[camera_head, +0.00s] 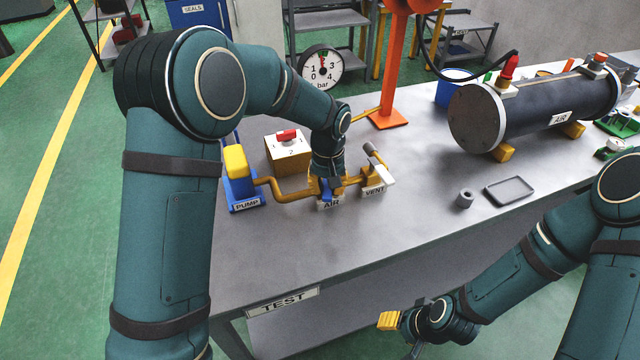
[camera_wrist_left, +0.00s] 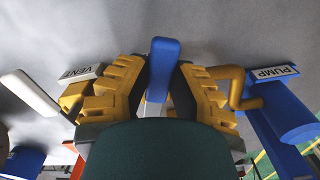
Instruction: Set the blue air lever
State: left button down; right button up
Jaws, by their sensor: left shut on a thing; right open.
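The blue air lever (camera_wrist_left: 163,65) stands between the two yellow fingers of my left gripper (camera_wrist_left: 160,90) in the left wrist view. My left gripper is shut on it. In the head view my left gripper (camera_head: 328,184) is over the valve behind the AIR label (camera_head: 331,204), and my wrist hides most of the lever. My right gripper (camera_head: 399,322) is open and empty, low in front of the table. Its fingertips show only in part.
The blue pump (camera_head: 238,180) stands left of the valve, joined by yellow pipe. The white-handled vent valve (camera_head: 376,176) stands close on the right. Behind are a selector box (camera_head: 288,155) and a pressure gauge (camera_head: 321,68). A black cylinder (camera_head: 530,105), grey ring (camera_head: 465,199) and tray (camera_head: 510,190) lie right.

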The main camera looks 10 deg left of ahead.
pick_arm(q)
jog(key=shift+w+d+f+n+p, duration=0.15)
jog(key=shift+d+n, duration=0.2)
jog(key=shift+n, duration=0.35)
jog(key=shift+w+d+r+n+p, duration=0.15)
jog(key=shift+d+n, duration=0.2)
jog(key=shift+n, duration=0.35)
jog(key=shift+w+d+f+n+p, duration=0.15)
jog(key=shift+d+n, duration=0.2)
jog(key=shift+n, duration=0.35)
jog(key=shift+s, duration=0.1)
jog(key=c, duration=0.8)
grip_release()
notch_tip(320, 180, up, 12)
jog(key=shift+r, duration=0.1)
jog(key=shift+d, duration=0.1)
